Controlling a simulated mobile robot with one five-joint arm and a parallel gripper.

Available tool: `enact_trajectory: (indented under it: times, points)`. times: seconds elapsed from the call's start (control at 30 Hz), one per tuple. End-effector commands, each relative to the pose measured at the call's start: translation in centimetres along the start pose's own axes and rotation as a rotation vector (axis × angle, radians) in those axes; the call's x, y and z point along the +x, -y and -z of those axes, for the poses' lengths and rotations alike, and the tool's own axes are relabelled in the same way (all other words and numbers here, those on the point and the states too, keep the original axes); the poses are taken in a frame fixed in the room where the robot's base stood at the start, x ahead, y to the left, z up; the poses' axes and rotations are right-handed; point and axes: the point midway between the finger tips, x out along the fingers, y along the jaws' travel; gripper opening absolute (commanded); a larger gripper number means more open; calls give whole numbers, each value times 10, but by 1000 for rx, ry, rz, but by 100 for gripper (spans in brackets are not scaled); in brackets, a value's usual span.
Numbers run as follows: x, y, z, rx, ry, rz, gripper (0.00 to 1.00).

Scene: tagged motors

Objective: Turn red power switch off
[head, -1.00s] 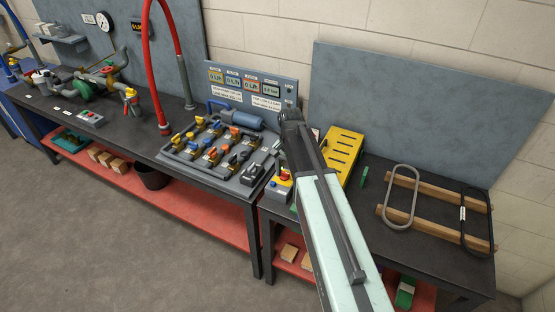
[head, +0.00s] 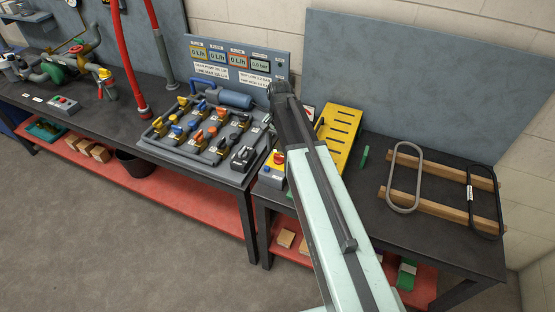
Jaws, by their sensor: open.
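A small grey box (head: 270,182) with a yellow face stands at the left end of the right-hand table. A red switch knob (head: 279,158) sits on its yellow part; its exact setting is too small to tell. My arm, a pale link with a dark joint at its far end, reaches up from the bottom just right of this box. It covers the area right beside the box. I cannot make out any gripper fingers; my gripper is hidden or outside the view.
A panel of valves (head: 204,132) with coloured handles is left of the switch box. A yellow slotted rack (head: 340,138) stands behind my arm. Wooden bars (head: 437,210) hold metal loops at right. A red-green button box (head: 64,105) is far left. The floor in front is clear.

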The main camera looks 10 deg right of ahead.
Motion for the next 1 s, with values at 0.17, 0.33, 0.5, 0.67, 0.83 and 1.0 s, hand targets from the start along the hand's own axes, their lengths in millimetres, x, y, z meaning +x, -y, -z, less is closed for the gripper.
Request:
enact_trajectory:
  times: [0.17, 0.33, 0.5, 0.67, 0.83, 1.0]
  points:
    - [31, 1, -1, -2, 0, 0, 60]
    - [30, 1, -1, -2, 0, 0, 60]
    - [29, 1, -1, -2, 0, 0, 43]
    - [29, 1, -1, -3, 0, 0, 0]
    - [29, 2, -1, -9, 0, 0, 0]
    - [29, 2, -1, -51, 0, 0, 0]
